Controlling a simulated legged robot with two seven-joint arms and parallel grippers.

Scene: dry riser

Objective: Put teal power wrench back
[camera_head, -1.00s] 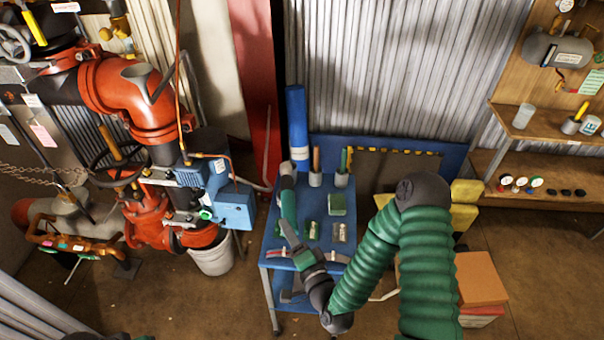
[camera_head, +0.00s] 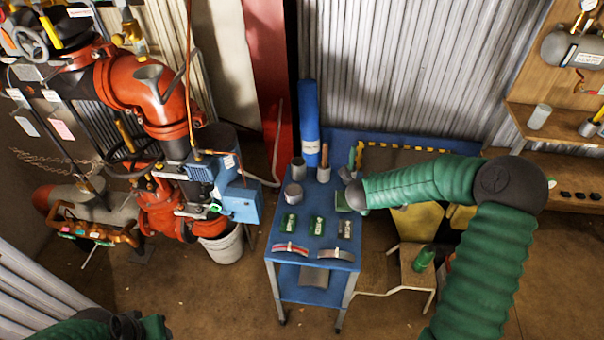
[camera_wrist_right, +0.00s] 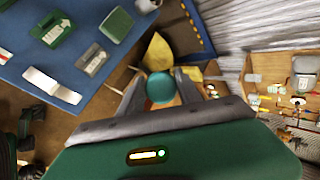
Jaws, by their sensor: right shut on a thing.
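The teal power wrench (camera_wrist_right: 160,88) is between the two grey fingers of my right gripper (camera_wrist_right: 158,92) in the right wrist view. Only its rounded teal end shows. My right gripper is shut on it, to the right of the table's corner in that view. In the head view the right hand and the wrench are hidden by my green forearm, which crosses the right part of the table. The blue table (camera_head: 303,262) also shows in the wrist view (camera_wrist_right: 20,77). My left gripper (camera_head: 118,327) is at the bottom left, partly cut off; its fingers are unclear.
The table carries green packs (camera_head: 290,222), a grey pack (camera_head: 345,229), a silver can (camera_head: 293,194), tool pots and a blue roll (camera_head: 304,125). A wooden stool (camera_head: 415,285) with a green item (camera_head: 424,259) stands right. Red pipework (camera_head: 145,95) stands left. Shelves (camera_head: 540,125) are right.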

